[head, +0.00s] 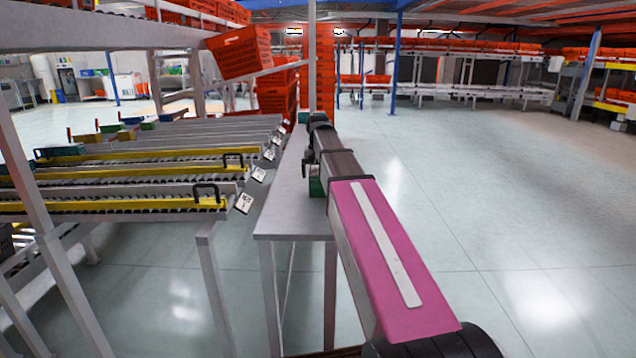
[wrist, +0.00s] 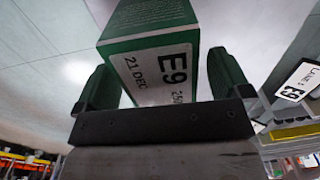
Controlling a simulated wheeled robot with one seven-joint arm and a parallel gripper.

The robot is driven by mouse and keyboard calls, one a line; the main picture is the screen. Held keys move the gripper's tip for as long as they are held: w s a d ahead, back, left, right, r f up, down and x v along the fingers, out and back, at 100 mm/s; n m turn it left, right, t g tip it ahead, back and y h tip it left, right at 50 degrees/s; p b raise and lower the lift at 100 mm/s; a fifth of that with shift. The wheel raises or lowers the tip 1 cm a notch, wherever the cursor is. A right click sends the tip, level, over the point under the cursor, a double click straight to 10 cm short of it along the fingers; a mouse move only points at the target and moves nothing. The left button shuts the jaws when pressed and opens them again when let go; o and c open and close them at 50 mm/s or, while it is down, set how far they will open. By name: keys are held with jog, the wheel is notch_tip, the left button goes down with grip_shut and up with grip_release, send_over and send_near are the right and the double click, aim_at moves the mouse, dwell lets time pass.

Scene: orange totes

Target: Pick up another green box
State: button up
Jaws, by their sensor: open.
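A green box (wrist: 130,47) with a white label reading "E9" and "21 DEC" fills the upper middle of the wrist view. My gripper (wrist: 162,78) is open, with one green finger on each side of the box. A gap shows beside the right finger, and I cannot tell whether the left finger touches the box. In the head view, a small green patch of a box (head: 316,187) shows on the grey table (head: 292,215), mostly hidden by my arm. My gripper is not clearly visible there.
Roller lanes with yellow rails (head: 140,172) and label cards (head: 244,203) lie left of the table. Stacked orange totes (head: 277,95) stand behind it, and a tilted orange tote (head: 240,52) sits above on a rack. Open floor (head: 500,200) lies to the right.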

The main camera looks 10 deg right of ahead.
notch_tip(320, 180, down, 2)
jog(key=c, duration=1.1)
jog(key=shift+r, duration=0.1)
